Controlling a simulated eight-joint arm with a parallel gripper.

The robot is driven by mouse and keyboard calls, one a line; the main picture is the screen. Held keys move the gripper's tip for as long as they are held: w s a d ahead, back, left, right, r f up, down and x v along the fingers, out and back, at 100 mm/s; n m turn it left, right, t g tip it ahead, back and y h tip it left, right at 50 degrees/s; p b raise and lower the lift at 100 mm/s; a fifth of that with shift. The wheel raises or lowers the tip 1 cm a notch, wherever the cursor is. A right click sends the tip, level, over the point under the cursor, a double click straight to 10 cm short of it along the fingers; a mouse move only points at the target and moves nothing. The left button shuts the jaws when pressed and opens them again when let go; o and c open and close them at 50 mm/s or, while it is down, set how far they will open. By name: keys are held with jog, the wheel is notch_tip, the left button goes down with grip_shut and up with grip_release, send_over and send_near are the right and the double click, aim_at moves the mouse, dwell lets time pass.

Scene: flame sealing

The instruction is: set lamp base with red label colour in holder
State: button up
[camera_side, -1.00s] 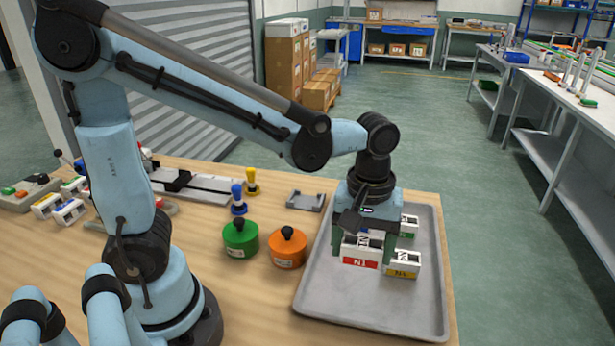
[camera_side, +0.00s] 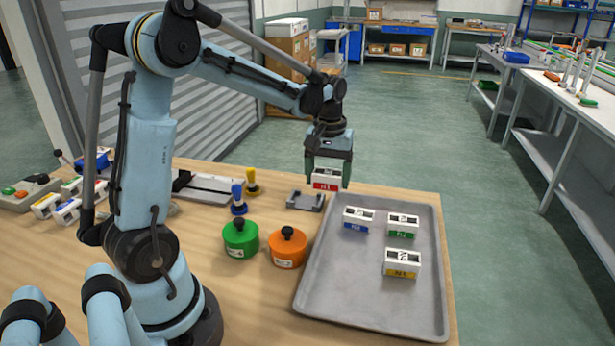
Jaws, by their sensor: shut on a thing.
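My gripper (camera_side: 327,172) is shut on the lamp base with the red label (camera_side: 327,181). It holds this base in the air, level, above the back left part of the tray. The holder (camera_side: 305,201) is a small grey bracket on the wooden table, just below and left of the held base in the picture, and it looks empty. Lamp bases with a blue label (camera_side: 358,219), a green label (camera_side: 402,226) and a yellow label (camera_side: 402,263) stand on the grey tray (camera_side: 350,300).
A green round pot (camera_side: 241,239) and an orange round pot (camera_side: 287,248) stand in front of the holder. A blue-topped peg (camera_side: 238,200) and a yellow-topped peg (camera_side: 251,182) stand left of it. More small blocks and a button box (camera_side: 28,192) lie at far left.

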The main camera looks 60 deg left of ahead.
send_over(306, 201)
jog(key=f, duration=0.1)
jog(key=shift+d+f, duration=0.1)
jog(key=shift+f, duration=3.7)
jog(key=o, duration=1)
notch_tip(306, 201, up, 13)
jog(key=s+d+m+t, duration=0.2)
jog(key=s+d+m, duration=0.1)
jog(key=d, duration=0.4)
jog(key=s+d+m+t, duration=0.2)
jog(key=d+m, duration=0.1)
jog(key=d, duration=0.4)
jog(key=s+d+m+t, duration=0.3)
jog(key=d, duration=0.5)
jog(key=shift+s, duration=0.35)
